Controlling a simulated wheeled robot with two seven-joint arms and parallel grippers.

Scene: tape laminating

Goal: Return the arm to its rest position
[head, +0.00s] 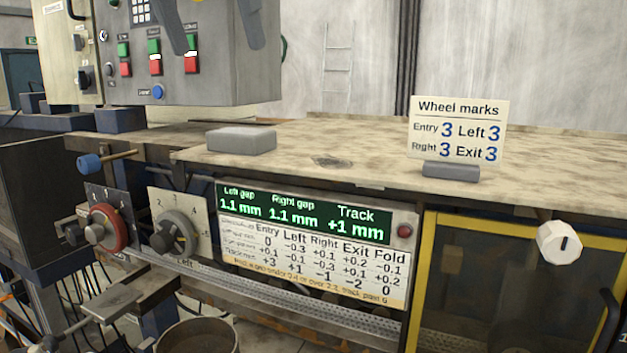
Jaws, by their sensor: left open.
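My left gripper (219,48) shows at the top of the head view as two dark fingers pointing down, spread well apart. It is open with nothing between the fingers, in front of the grey control box (222,78). The rest of its arm is out of the picture. My right gripper is not in view. Below stands the laminating machine with a red-rimmed dial (107,229), a grey dial (175,236) and a white knob (559,243). Its green display (303,212) reads left gap 1.1 mm, right gap 1.1 mm, track +1 mm.
A "Wheel marks" card (457,130) stands on the worn tabletop (340,140), showing 3 for each wheel. A grey block (241,139) lies left of it. A yellow-framed guard (490,290) is at lower right. A round container (198,335) is at the bottom.

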